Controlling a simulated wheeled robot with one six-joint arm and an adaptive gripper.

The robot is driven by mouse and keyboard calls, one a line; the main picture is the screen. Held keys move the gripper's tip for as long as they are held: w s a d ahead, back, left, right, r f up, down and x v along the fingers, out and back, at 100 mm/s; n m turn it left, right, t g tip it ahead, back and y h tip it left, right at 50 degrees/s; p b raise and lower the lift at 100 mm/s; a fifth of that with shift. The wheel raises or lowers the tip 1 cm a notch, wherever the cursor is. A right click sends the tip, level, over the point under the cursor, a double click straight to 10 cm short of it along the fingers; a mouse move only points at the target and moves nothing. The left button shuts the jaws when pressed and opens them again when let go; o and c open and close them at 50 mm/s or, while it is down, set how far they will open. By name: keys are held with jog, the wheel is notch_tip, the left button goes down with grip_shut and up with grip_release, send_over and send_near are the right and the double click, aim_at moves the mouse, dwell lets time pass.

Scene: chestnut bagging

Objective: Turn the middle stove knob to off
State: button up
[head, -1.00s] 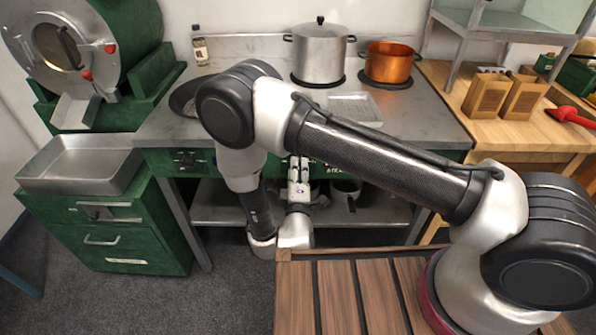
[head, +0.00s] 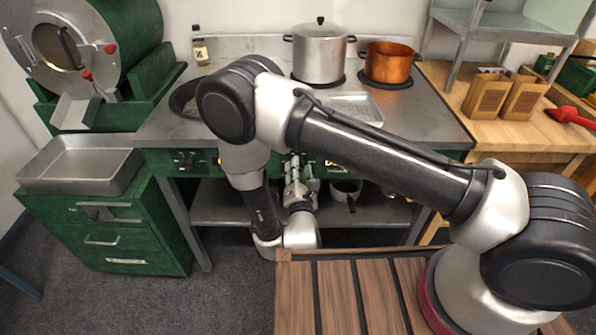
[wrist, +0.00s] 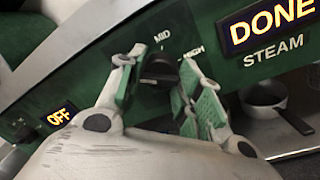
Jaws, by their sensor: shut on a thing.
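The middle stove knob (wrist: 160,71) is black and sits on the green front panel (wrist: 205,33). In the wrist view it is between my two fingertips, with "MID" and "HIGH" printed near it. My gripper (wrist: 158,66) is closed around the knob, one green-padded finger on each side. In the head view my gripper (head: 293,160) is at the stove front, and my arm hides the knob there.
A lit "DONE" sign (wrist: 270,23) is above the word "STEAM". A steel pot (head: 320,55) and a copper pot (head: 390,63) stand on the stove top. Another black knob (head: 187,160) is on the panel's left. A small pan (wrist: 265,98) sits on the shelf below.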

jog(key=n, duration=0.6)
jog(key=shift+d+n, duration=0.1)
jog(key=shift+n, duration=0.2)
jog(key=shift+r, duration=0.1)
dwell(0.4)
jog(key=o, duration=1)
jog(key=shift+o, duration=0.2)
